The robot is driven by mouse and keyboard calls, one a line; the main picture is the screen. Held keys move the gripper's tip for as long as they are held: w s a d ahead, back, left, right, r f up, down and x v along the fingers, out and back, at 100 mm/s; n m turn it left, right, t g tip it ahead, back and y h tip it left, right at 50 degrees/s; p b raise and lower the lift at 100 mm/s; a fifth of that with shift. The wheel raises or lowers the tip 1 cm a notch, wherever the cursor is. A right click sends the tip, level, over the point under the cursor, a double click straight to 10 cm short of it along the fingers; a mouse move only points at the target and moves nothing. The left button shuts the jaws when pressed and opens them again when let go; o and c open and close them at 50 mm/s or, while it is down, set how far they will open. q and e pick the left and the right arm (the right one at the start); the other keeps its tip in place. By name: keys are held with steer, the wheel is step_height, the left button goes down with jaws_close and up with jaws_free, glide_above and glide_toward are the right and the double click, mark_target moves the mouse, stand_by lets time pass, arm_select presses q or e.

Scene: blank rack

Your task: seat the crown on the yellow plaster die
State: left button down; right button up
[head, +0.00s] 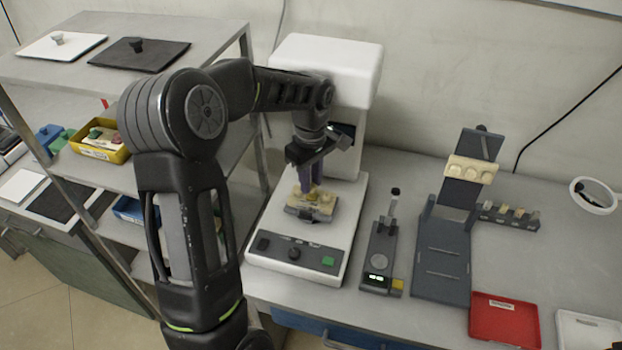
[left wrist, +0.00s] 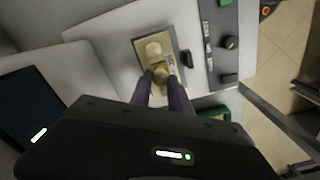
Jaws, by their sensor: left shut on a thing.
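The yellow plaster die (head: 325,205) sits on a dark plate on the bed of a white bench machine, and it also shows in the left wrist view (left wrist: 153,48). My left gripper (head: 310,190) points down at this die with its purple fingers. In the left wrist view its fingertips (left wrist: 163,78) are shut on a small yellowish piece, which appears to be the crown. The fingers hide most of this piece. It is at or just above the die; I cannot tell whether they touch. My right gripper is not in view.
The white machine (head: 262,220) has its column and head close behind my left arm. A small device (head: 380,255), a dark stand (head: 442,260) holding a cream cast (head: 470,170), and a red tray (head: 505,320) stand to the right. A shelf rack (head: 190,30) stands left.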

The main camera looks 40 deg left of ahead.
arm_select(q)
steer(key=shift+f+b, duration=0.7)
steer(key=shift+f, duration=0.3)
steer(key=c, duration=1.1)
jaws_free()
steer(key=shift+c, duration=0.2)
steer(key=shift+r, duration=0.2)
step_height(320, 180, up, 8)
steer(key=shift+f+b, duration=0.25)
steer(key=shift+b, duration=0.3)
steer(key=shift+s, duration=0.1)
